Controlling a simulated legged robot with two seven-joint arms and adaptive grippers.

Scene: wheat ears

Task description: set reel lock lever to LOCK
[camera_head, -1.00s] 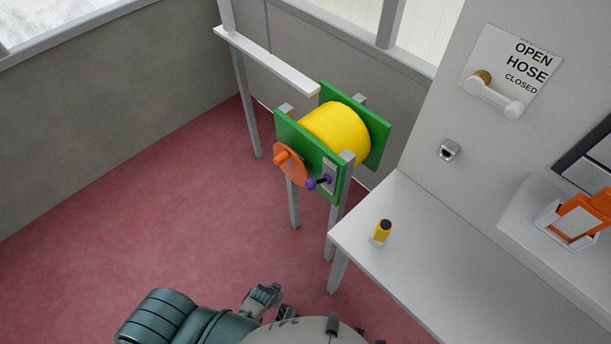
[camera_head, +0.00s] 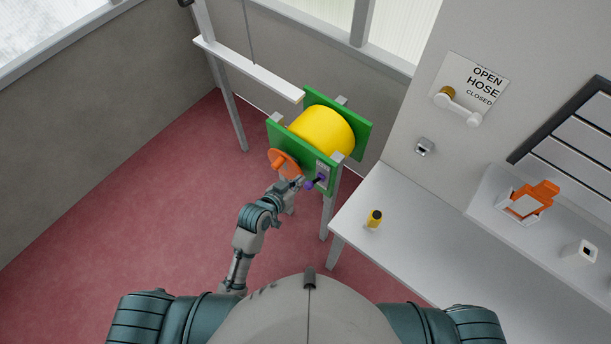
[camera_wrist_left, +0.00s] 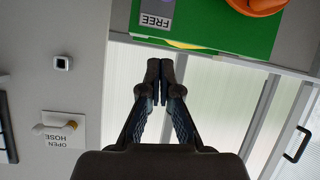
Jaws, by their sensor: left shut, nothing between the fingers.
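The hose reel has a yellow drum (camera_head: 322,130) between green side panels (camera_head: 287,142). The lock lever (camera_head: 310,184), with a purple knob, sits on a small grey plate (camera_head: 322,169) on the near panel. Its knob points to the lower left. My left gripper (camera_head: 297,184) is shut and empty, just left of the knob; I cannot tell whether they touch. My right gripper is out of view.
An orange crank disc (camera_head: 284,163) is on the same panel, close to my left gripper. A white table (camera_head: 420,245) with a yellow-and-black item (camera_head: 374,219) stands right of the reel. A hose valve handle (camera_head: 458,107) is on the wall. Red floor is clear to the left.

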